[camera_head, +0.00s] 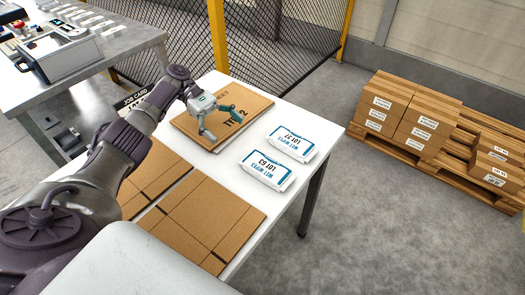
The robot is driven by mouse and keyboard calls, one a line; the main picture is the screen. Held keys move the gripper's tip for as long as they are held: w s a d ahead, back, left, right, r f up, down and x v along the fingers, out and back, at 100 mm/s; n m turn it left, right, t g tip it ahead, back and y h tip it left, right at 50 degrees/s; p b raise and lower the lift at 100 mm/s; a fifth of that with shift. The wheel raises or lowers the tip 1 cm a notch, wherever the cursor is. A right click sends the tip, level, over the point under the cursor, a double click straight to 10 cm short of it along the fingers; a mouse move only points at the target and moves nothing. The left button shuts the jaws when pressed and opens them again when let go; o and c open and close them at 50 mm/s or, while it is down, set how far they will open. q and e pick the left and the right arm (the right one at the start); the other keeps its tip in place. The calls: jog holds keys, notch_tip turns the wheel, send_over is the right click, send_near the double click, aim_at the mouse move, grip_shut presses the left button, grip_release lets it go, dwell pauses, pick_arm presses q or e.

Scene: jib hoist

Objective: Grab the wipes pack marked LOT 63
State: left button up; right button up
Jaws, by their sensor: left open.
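The wipes pack marked LOT 63 (267,170) is white and blue and lies flat on the white table, near its right edge. A second, similar wipes pack (291,141) lies just behind it; its lot number is too small to read surely. My left gripper (222,122) is open and empty, above the printed cardboard, to the left of and behind the LOT 63 pack. It is apart from both packs. My right gripper is not in view.
Flat cardboard sheets (208,215) cover the front and left of the white table (310,125). Printed cardboard (185,122) lies under my gripper. A mesh fence (270,40) stands behind. Boxes on a pallet (400,115) stand right, beyond clear floor.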

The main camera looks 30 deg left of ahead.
pick_arm(q)
jog(key=shift+s+d+f, duration=0.15)
jog(key=shift+d, duration=0.5)
jog(key=p, duration=0.2)
send_near(265, 164)
jog(key=x, duration=0.3)
jog(key=shift+s+d, duration=0.1)
jog(key=shift+s, duration=0.25)
jog(key=shift+d, duration=0.3)
jog(key=shift+d+f+p, duration=0.2)
jog(key=shift+d+p, duration=0.2)
jog(key=shift+d, duration=0.1)
jog(key=p+x, duration=0.1)
jog(key=x, duration=0.2)
jog(key=shift+d+f, duration=0.2)
jog(key=shift+d, duration=0.1)
jog(key=shift+d+f, duration=0.25)
jog(key=shift+d, duration=0.15)
jog(key=c, duration=1.3)
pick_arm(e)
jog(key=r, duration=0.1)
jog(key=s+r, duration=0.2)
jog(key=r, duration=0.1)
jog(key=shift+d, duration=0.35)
